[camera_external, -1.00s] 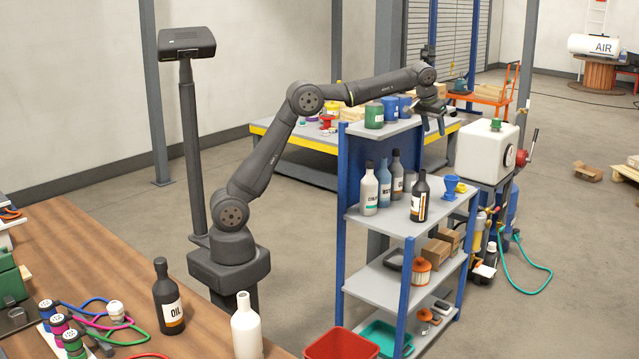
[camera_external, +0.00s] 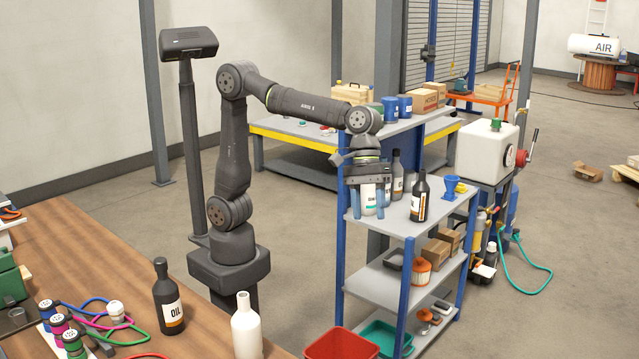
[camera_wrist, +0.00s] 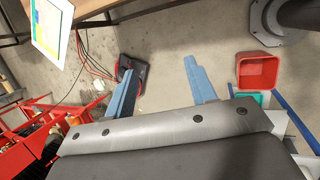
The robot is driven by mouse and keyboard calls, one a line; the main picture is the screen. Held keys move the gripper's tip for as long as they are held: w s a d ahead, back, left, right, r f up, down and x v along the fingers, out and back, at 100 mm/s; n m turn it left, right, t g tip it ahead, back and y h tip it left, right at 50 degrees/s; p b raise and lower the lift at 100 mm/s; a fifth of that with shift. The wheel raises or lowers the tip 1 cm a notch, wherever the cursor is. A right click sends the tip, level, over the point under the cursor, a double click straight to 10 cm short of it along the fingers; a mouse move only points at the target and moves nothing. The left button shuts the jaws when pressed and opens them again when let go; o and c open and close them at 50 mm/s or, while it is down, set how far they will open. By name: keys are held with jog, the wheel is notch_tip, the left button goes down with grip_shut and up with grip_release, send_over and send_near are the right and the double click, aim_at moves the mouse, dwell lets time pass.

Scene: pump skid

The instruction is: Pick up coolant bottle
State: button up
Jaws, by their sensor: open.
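In the wrist view my gripper (camera_wrist: 160,66) is open, with bare floor between the fingers and no bottle there. It appears to be in front of the shelf, apart from the bottle.
Blue rack posts (camera_external: 404,290) flank the shelves. A red bin (camera_external: 341,343) sits on the floor, also in the wrist view (camera_wrist: 258,71).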

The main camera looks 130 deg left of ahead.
jog(key=s+d+f+h, duration=0.2)
jog(key=s+d, duration=0.4)
jog(key=d, duration=0.6)
jog(key=n+g+h, duration=0.1)
jog(key=n+g, duration=0.1)
send_near(244, 294)
jog(key=x, duration=0.6)
jog(key=shift+w+d+f, duration=0.1)
jog(key=shift+w+d, duration=0.1)
jog(key=shift+d, duration=0.25)
jog(key=shift+a+x, duration=0.15)
jog(key=shift+x, duration=1.4)
jog(key=shift+a+x, duration=0.1)
jog(key=shift+x, duration=1.45)
jog(key=shift+s+f, duration=0.1)
jog(key=shift+s, duration=0.05)
grip_shut()
